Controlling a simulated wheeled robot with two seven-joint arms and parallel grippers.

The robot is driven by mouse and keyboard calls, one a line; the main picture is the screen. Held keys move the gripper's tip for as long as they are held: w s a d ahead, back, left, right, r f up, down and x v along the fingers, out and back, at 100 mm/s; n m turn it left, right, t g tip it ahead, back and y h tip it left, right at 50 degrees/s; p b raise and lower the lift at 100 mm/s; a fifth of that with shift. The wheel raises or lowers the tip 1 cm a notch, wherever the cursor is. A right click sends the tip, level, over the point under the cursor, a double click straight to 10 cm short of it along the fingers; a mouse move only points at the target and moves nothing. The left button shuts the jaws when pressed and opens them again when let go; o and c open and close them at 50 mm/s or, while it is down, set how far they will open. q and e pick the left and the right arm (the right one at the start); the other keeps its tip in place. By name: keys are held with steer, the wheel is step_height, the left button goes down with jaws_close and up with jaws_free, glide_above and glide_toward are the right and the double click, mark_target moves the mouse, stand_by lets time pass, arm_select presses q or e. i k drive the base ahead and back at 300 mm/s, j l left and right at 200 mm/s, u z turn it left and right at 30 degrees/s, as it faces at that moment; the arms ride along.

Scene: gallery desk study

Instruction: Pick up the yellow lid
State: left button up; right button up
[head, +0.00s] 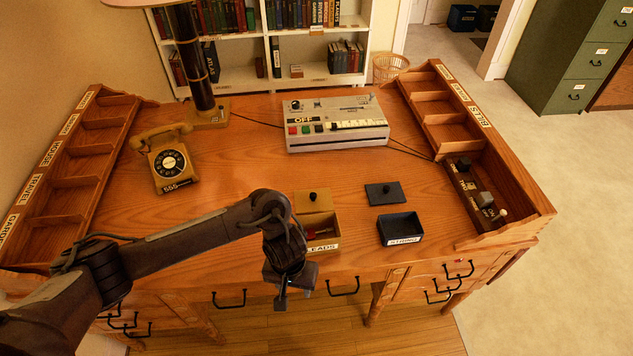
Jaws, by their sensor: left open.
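The yellow lid (318,206), tan-yellow with a black knob on top, lies on the desk just behind the open yellow box (325,245) labelled LEADS. My left arm covers part of the box and comes close to the lid's left edge in the picture. Some reddish items show inside the box. My left gripper (295,293) is open and empty, pointing down by the desk's front edge, nearer to me than the box and lid. It is apart from the lid. My right gripper is not in view.
A dark lid (384,194) and an open dark box (401,230) labelled STRING stand to the right. A grey machine (336,124), a yellow telephone (168,160) and a lamp (208,112) are further back. Wooden compartments line both desk sides. The desk's middle left is clear.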

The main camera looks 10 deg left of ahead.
mark_target(319, 200)
steer(key=i, duration=1.1)
